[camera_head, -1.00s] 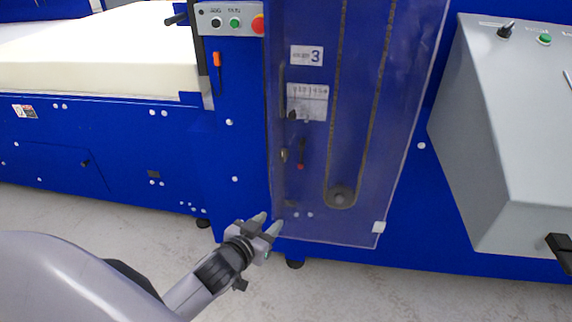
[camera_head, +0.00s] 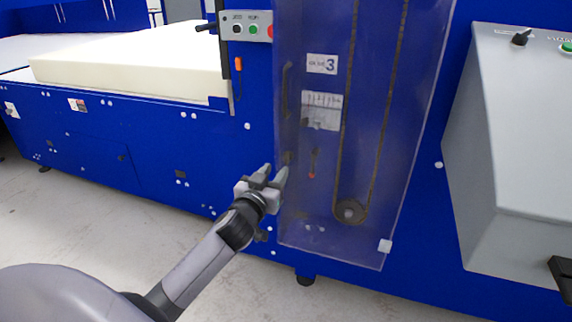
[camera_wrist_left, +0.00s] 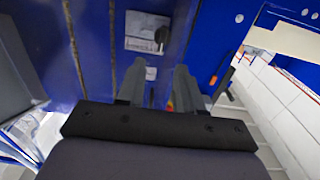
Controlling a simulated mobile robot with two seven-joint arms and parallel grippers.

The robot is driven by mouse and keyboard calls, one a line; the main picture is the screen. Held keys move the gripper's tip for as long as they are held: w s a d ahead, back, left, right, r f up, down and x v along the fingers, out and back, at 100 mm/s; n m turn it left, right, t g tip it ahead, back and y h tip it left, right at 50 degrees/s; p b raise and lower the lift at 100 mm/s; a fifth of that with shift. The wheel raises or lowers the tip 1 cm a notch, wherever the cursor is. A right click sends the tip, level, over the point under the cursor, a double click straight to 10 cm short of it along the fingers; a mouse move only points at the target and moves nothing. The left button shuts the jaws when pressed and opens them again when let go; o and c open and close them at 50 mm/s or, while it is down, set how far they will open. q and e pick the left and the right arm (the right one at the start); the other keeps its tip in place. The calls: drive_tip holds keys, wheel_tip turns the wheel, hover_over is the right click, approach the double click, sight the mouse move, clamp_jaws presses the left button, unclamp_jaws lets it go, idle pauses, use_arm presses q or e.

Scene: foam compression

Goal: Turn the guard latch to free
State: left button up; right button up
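The clear guard (camera_head: 300,225) covers a belt and pulley on the blue machine front. A small dark knob, probably the guard latch (camera_head: 287,157), is at the guard's left edge, partly hidden by my fingers. My left gripper (camera_head: 274,174) is open, its fingers pointing up at that edge; I cannot tell whether they touch it. In the left wrist view the two fingers (camera_wrist_left: 159,82) are apart. A black knob (camera_wrist_left: 161,36) shows beyond them in front of a white label plate (camera_wrist_left: 140,43).
A dark handle (camera_head: 287,90) is higher on the guard's left edge. A red-tipped lever (camera_head: 312,163) is behind the guard. A grey console (camera_head: 520,150) stands out at the right. A foam block (camera_head: 130,70) lies on the bed at the left. The floor in front is clear.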

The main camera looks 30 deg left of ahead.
sight(286, 155)
use_arm(q)
drive_tip(key=shift+x, duration=3.6)
drive_tip(key=shift+a+r, duration=0.1)
drive_tip(key=shift+r, duration=0.05)
clamp_jaws()
